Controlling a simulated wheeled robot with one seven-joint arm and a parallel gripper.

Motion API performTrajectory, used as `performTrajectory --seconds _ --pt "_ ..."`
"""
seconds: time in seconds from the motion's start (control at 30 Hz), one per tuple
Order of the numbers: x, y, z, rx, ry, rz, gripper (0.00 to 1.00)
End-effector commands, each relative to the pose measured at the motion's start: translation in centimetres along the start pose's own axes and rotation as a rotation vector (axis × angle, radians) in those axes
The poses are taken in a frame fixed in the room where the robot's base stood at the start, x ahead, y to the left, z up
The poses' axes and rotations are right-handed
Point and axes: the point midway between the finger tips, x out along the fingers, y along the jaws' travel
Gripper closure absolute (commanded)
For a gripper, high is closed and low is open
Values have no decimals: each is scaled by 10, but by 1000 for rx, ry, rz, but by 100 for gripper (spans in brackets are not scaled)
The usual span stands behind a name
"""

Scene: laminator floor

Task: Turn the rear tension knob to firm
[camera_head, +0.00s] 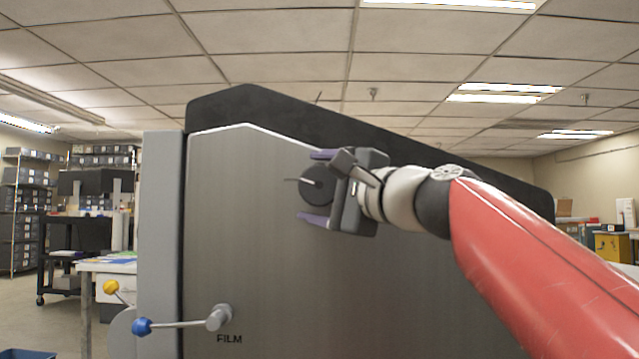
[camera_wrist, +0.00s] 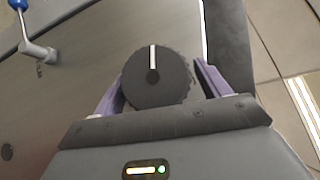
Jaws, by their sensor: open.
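A round dark knob (camera_head: 318,185) with a pale pointer line sits on the grey side panel of the machine (camera_head: 250,260). In the wrist view the knob (camera_wrist: 158,82) has a ridged rim, and its white line points to the top of the picture. My gripper (camera_head: 318,187) is open, with one purple finger above the knob and one below it in the head view. In the wrist view the fingers of my gripper (camera_wrist: 160,85) stand on either side of the knob. I cannot tell whether either finger touches it. No setting marks for the knob are readable.
A lever with a blue ball (camera_head: 142,327) and a metal hub (camera_head: 219,317) is at the panel's lower left, above the word FILM. A yellow ball (camera_head: 111,287) is beside it. Shelves (camera_head: 25,210) and a table stand behind at left.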

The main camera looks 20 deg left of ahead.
Motion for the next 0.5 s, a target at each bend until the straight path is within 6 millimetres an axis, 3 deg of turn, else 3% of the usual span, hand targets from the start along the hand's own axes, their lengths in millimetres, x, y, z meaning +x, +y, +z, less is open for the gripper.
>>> performTrajectory --seconds 0.17,0.5 --pt "0 0 0 0 0 0 26" --pt "0 0 0 0 0 1 69"
